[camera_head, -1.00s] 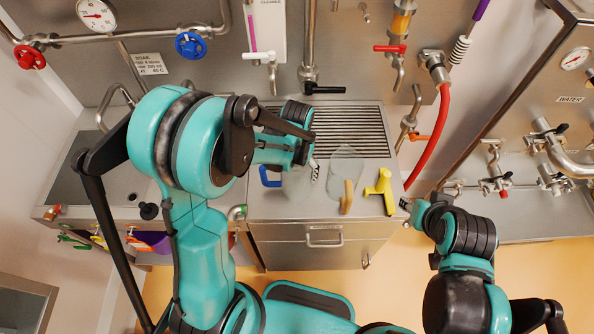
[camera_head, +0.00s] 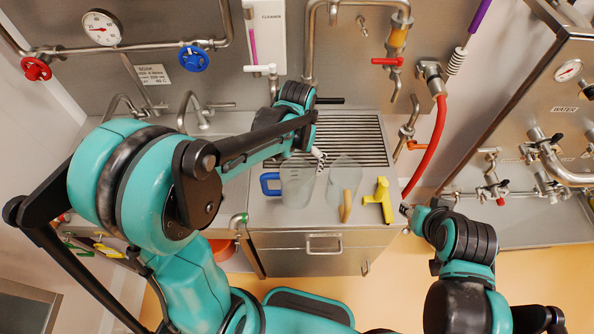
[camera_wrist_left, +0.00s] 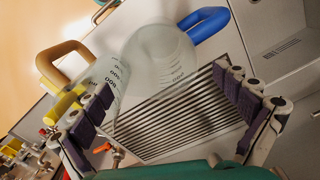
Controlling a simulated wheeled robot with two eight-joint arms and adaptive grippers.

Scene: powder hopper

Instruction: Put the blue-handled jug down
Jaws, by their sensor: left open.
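The blue-handled jug (camera_head: 297,187) is clear and stands upright on the steel counter, its blue handle to the left. In the left wrist view the jug (camera_wrist_left: 160,58) lies beyond the fingertips, with its blue handle at upper right. My left gripper (camera_head: 317,158) is just behind the jug in the head view, partly hidden by its own arm. In its wrist view the two purple-padded fingers (camera_wrist_left: 168,92) are wide apart with nothing held between them. My right gripper (camera_head: 406,209) is at the counter's right front; its fingers are too small to read.
A clear jug with a tan handle (camera_head: 345,176) stands close right of the blue-handled jug. A yellow tool (camera_head: 378,200) lies further right. A slatted drain grate (camera_head: 350,138) is behind them. A red hose (camera_head: 428,150) hangs at the right.

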